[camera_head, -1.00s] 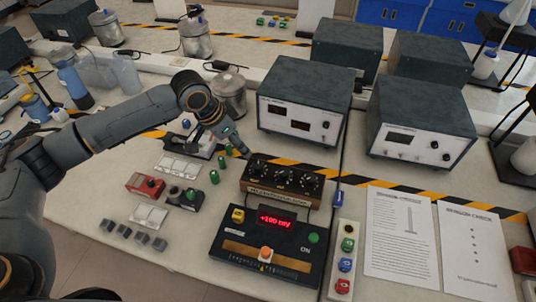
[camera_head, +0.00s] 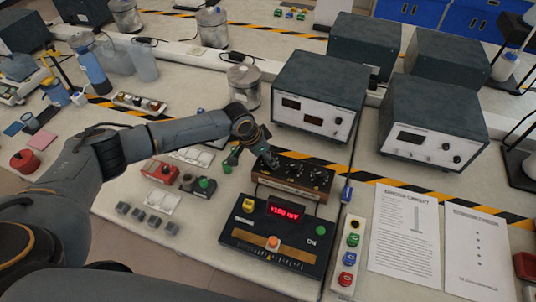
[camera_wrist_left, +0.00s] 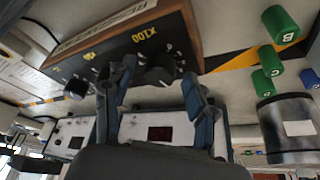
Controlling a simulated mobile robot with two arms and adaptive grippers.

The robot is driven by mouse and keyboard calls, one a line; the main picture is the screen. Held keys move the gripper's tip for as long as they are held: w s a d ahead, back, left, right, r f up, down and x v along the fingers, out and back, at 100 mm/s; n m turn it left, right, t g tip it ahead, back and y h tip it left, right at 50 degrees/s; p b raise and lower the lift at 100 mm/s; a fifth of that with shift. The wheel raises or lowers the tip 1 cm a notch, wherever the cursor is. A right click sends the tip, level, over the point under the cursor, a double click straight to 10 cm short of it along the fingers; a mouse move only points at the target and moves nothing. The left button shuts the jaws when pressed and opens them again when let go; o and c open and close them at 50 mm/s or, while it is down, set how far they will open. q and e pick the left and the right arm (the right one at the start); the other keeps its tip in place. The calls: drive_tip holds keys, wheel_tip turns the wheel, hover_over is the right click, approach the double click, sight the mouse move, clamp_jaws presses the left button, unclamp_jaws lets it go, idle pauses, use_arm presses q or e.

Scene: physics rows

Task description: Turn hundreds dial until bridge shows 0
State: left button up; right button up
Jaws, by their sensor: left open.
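The dial box (camera_head: 280,183), wooden-sided with a black top and several knobs, stands behind the black bridge unit (camera_head: 242,232). The bridge's red display (camera_head: 286,210) is lit, but its digits are too small to read surely. The hundreds dial (camera_wrist_left: 158,72) is a black knob beside the yellow X100 label in the left wrist view. My left gripper (camera_head: 270,160) is at the left end of the box in the head view. In the left wrist view its open fingers (camera_wrist_left: 160,90) stand on either side of the hundreds dial; I cannot tell whether they touch it. My right gripper is not in view.
Grey instruments (camera_head: 320,95) stand behind the box, and a metal can (camera_head: 244,85) stands behind my left arm. Green cylinders (camera_wrist_left: 280,25) lie close to the box. Paper sheets (camera_head: 402,232) lie to the right; a strip with coloured knobs (camera_head: 349,257) is beside the bridge.

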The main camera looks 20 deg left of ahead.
use_arm(q)
drive_tip(key=shift+f, duration=0.1)
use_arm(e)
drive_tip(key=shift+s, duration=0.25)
use_arm(q)
drive_tip(key=c, duration=1.1)
drive_tip(key=shift+w+f+m+g+h+b, duration=0.15)
drive_tip(key=shift+m+g+h+b, duration=0.2)
drive_tip(key=shift+m+b, duration=1)
drive_tip(key=shift+c, duration=0.3)
drive_tip(key=shift+m+g+h+b, duration=0.25)
drive_tip(key=shift+m+g+b, duration=0.4)
drive_tip(key=shift+m+b, duration=0.75)
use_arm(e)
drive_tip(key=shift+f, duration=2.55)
use_arm(q)
drive_tip(key=shift+m, duration=0.25)
drive_tip(key=shift+r, duration=0.2)
drive_tip(key=o, duration=1.2)
drive_tip(key=shift+c, duration=0.2)
drive_tip(key=shift+a+r, duration=0.1)
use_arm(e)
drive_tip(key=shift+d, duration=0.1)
use_arm(q)
drive_tip(key=v, duration=1.1)
drive_tip(key=shift+a+r, duration=0.25)
drive_tip(key=shift+r, duration=0.1)
